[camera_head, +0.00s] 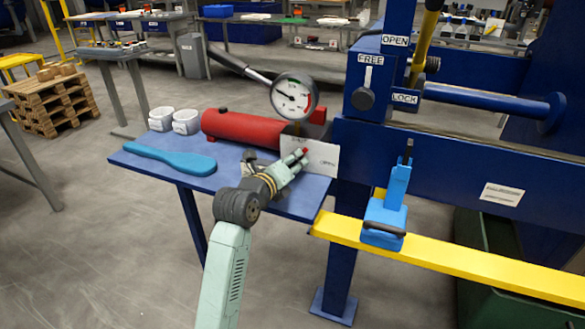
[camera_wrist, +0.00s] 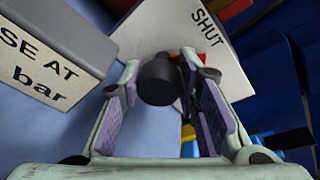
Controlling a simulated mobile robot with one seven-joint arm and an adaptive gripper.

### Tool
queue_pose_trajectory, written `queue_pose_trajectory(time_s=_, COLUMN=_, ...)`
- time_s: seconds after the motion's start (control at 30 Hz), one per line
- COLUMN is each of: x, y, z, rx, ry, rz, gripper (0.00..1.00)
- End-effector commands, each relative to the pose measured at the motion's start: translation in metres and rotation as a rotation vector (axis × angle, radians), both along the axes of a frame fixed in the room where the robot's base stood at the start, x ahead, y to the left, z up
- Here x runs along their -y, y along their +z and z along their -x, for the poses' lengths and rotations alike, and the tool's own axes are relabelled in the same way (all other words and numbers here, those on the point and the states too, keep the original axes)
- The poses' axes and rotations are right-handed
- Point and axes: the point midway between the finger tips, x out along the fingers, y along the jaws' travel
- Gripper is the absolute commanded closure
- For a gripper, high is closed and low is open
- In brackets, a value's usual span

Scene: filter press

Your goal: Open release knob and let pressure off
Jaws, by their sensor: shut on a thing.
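The release knob (camera_wrist: 160,80) is a short black cylinder between the fingers in the wrist view, with a bit of red beside it. My gripper (camera_wrist: 160,68) is shut on it, a finger on either side. In the head view my gripper (camera_head: 299,158) reaches the front of the white marked plate (camera_head: 324,160) and hides most of the knob. The gauge reading is too small to tell.
A black pump lever (camera_head: 239,67) slants above. The blue press frame (camera_head: 440,150) and yellow rail (camera_head: 450,260) stand close on the right. A lettered grey block (camera_wrist: 55,50) is left of my fingers.

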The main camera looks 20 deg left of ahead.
Motion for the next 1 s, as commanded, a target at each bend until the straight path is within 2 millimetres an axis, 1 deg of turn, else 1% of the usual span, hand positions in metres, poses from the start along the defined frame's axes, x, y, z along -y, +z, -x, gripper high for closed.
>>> queue_pose_trajectory(time_s=0.07, x=0.0011, y=-0.0033, z=0.0000, rx=0.004, ry=-0.002, rz=-0.066, gripper=0.98)
queue_pose_trajectory(time_s=0.7, x=0.0023, y=-0.0046, z=0.0002, rx=0.027, ry=0.001, rz=-0.667, gripper=0.98)
queue_pose_trajectory(time_s=1.0, x=0.0026, y=-0.0033, z=0.0002, rx=0.032, ry=0.001, rz=-0.879, gripper=0.98)
